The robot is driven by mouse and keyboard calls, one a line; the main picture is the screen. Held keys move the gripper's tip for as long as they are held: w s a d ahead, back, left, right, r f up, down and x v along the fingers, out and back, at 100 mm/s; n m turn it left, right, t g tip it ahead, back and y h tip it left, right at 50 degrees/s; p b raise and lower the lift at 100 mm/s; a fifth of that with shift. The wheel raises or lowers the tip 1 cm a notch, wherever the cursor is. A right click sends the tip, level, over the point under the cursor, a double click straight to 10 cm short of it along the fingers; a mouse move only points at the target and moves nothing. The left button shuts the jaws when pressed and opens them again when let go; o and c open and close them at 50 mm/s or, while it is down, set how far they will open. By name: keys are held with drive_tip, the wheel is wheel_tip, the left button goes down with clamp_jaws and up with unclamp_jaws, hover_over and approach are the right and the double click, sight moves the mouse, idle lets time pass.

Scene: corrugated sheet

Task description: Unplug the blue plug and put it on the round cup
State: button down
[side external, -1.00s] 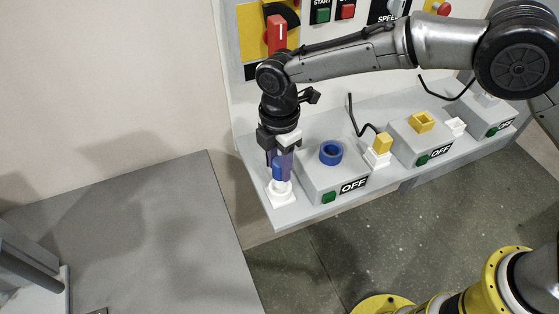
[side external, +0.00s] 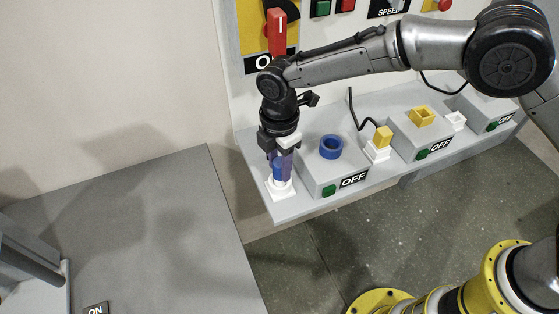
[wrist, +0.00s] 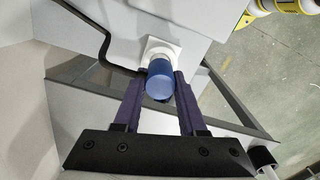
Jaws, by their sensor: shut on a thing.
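The blue plug (side external: 277,170) stands upright at a white square socket (side external: 281,190) at the left end of the grey shelf. My gripper (side external: 282,161) points down over it, its purple fingers shut on the plug. In the wrist view the plug (wrist: 160,82) sits between the two fingertips (wrist: 162,76), with the white socket (wrist: 160,50) right behind it. The plug's lower end is hidden, so I cannot tell how deep it sits. The round blue cup (side external: 331,147) is a ring on top of the grey box just right of my gripper, empty.
A yellow plug (side external: 383,137) with a black cable and a square yellow cup (side external: 422,115) stand farther right. The box front has a green button (side external: 329,190) and an OFF label (side external: 354,179). A control panel (side external: 349,52) rises behind. The grey table (side external: 130,225) at left is mostly clear.

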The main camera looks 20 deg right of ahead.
drive_tip(key=shift+f, duration=0.6)
drive_tip(key=shift+c, duration=2)
unclamp_jaws()
wheel_tip(320, 180, up, 14)
drive_tip(key=shift+f, duration=0.15)
